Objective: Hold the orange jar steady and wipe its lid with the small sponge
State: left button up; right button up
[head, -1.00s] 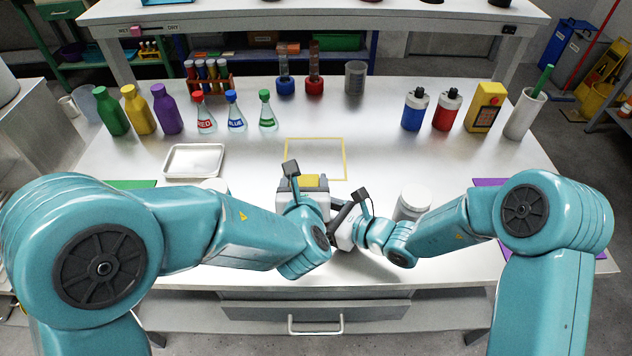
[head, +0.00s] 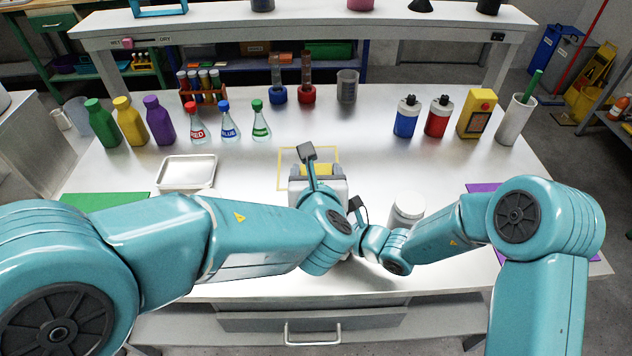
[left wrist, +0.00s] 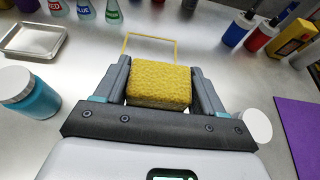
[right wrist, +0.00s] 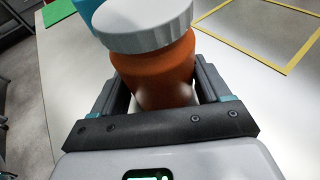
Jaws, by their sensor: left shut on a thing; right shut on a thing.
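My left gripper (left wrist: 158,72) is shut on the small yellow sponge (left wrist: 160,88), held between its two fingers. In the head view the sponge (head: 320,170) shows beyond the left wrist, in front of the yellow table outline. My right gripper (right wrist: 157,80) is shut on the orange jar (right wrist: 158,72), which has a ribbed white lid (right wrist: 145,24). The jar looks upright, with a finger on each side. My arms hide the jar in the head view. The sponge does not show in the right wrist view, so I cannot tell whether it touches the lid.
A blue jar with a white lid (left wrist: 28,95) stands to the left, and a white-lidded jar (head: 407,208) to the right. A metal tray (head: 187,172) lies at left. Bottles and flasks (head: 229,122) line the back. The yellow outline (head: 308,150) marks bare table.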

pick_arm(q)
jog(key=shift+r, duration=1)
pick_arm(e)
jog(key=o, duration=0.8)
jog(key=v, duration=1.1)
jog(key=shift+s+d+r, duration=0.2)
jog(key=shift+s+d, duration=0.15)
